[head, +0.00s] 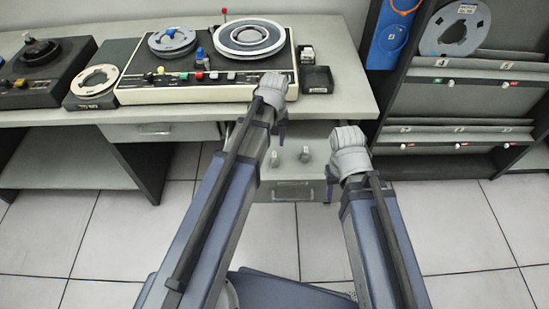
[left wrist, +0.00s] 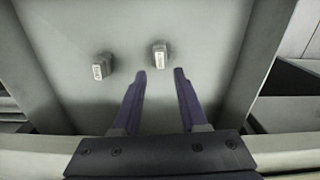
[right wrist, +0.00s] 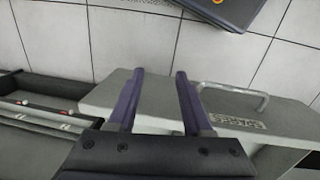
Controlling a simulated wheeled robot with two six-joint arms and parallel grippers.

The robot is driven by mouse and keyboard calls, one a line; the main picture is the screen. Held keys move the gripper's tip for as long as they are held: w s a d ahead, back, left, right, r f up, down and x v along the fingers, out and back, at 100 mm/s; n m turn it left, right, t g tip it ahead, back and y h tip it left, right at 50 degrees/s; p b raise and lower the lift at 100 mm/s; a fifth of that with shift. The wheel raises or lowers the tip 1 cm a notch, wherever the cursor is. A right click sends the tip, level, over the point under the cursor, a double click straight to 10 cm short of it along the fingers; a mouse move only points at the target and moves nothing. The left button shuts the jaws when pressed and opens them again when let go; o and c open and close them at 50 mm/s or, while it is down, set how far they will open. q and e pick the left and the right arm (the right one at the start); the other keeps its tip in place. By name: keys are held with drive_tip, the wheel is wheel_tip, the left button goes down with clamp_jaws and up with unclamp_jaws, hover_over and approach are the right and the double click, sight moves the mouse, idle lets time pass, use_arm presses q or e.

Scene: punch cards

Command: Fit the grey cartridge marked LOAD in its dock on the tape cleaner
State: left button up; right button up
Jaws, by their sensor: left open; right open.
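Two small grey cartridges stand on a grey surface below the table, one on the left (head: 276,158) and one on the right (head: 305,154). The left wrist view shows a left one (left wrist: 102,65) and a right one (left wrist: 160,54), each with a pale label too small to read, so I cannot tell which is LOAD. My left gripper (left wrist: 162,72) is open and empty, its fingertips just short of the right one in that view. My right gripper (right wrist: 160,72) is open and empty above a drawer front. The cream machine with reels (head: 190,95) looks like the tape cleaner; its dock is not distinguishable.
The grey table (head: 345,50) also holds a black device (head: 40,85) at left and a small dark box (head: 316,80) right of the machine. A rack (head: 460,105) stands at right. A drawer handle (right wrist: 262,104) lies near my right gripper. Tiled floor is open in front.

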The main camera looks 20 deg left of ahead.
sight(274, 154)
use_arm(q)
wheel_tip(274, 154, down, 6)
drive_tip(key=b, duration=0.5)
drive_tip(key=shift+f+b, duration=0.25)
drive_tip(key=shift+b, duration=0.1)
use_arm(e)
wheel_tip(274, 154, down, 6)
drive_tip(key=shift+f, duration=0.25)
use_arm(q)
clamp_jaws()
idle(0.4)
drive_tip(key=shift+r, duration=0.1)
use_arm(e)
drive_tip(key=shift+r, duration=0.1)
use_arm(q)
drive_tip(key=shift+r+p, duration=2.95)
drive_tip(key=shift+p, duration=0.1)
use_arm(e)
drive_tip(key=shift+r, duration=2.95)
use_arm(q)
wheel_tip(274, 154, up, 7)
drive_tip(key=p, duration=0.7)
use_arm(e)
wheel_tip(274, 154, up, 7)
